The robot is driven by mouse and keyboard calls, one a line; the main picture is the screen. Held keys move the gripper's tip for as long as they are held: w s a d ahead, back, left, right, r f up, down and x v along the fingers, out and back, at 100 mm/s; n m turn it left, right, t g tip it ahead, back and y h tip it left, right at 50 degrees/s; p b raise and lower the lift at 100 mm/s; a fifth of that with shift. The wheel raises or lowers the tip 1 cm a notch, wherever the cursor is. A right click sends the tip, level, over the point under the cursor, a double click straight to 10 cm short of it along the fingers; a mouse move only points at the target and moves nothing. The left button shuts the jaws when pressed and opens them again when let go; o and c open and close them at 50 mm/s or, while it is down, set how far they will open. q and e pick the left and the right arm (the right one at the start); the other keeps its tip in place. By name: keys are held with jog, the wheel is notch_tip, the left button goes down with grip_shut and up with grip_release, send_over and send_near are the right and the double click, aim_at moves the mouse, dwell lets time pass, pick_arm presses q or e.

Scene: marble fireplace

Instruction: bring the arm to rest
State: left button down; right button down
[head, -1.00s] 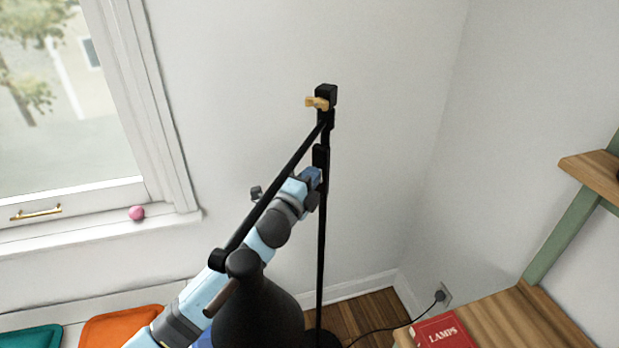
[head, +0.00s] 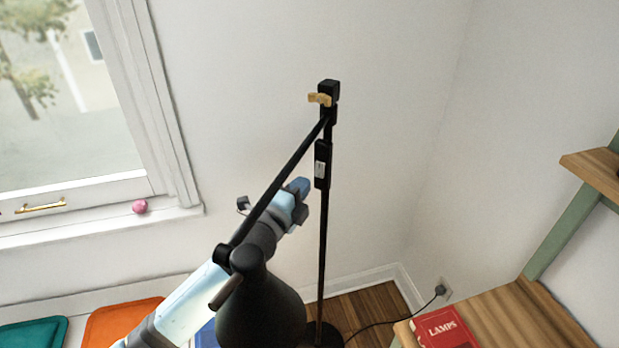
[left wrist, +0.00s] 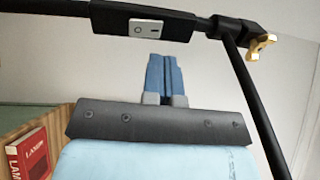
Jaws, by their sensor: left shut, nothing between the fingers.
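My left arm comes in from the bottom left of the head view, behind the black floor lamp's shade (head: 262,312) and slanting arm. My left gripper (head: 303,187) is shut and empty, a little left of the lamp's upright pole (head: 322,240). Its blue fingers (left wrist: 164,76) are together in the left wrist view. The white rocker switch (head: 320,169) sits in a black housing on the pole, above and right of the fingers. The switch (left wrist: 147,27) also shows in the left wrist view, apart from the fingertips. My right gripper is not in view.
A brass knob (head: 319,99) is near the pole's top. A window with a pink ball (head: 140,206) on its sill is at left. Teal (head: 34,334) and orange (head: 120,322) cushions lie below. A wooden surface (head: 500,318) with a red book (head: 443,330) is at right.

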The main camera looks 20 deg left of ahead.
pick_arm(q)
jog(key=shift+s+a, duration=0.15)
jog(key=shift+s, duration=0.55)
jog(key=shift+f, duration=0.15)
jog(key=s+f+n+g+p, duration=0.2)
jog(key=s+f+n+g, duration=0.2)
jog(key=s+f+n, duration=0.4)
jog(key=s+f+n+g+p, duration=0.2)
jog(key=s+f+n, duration=0.7)
jog(key=s+f, duration=0.6)
jog(key=s+g, duration=0.1)
jog(key=s, duration=0.3)
jog(key=shift+s+d+f+g+p, duration=0.2)
jog(key=shift+s+d+g+p, duration=0.15)
jog(key=shift+s+d+g, duration=0.05)
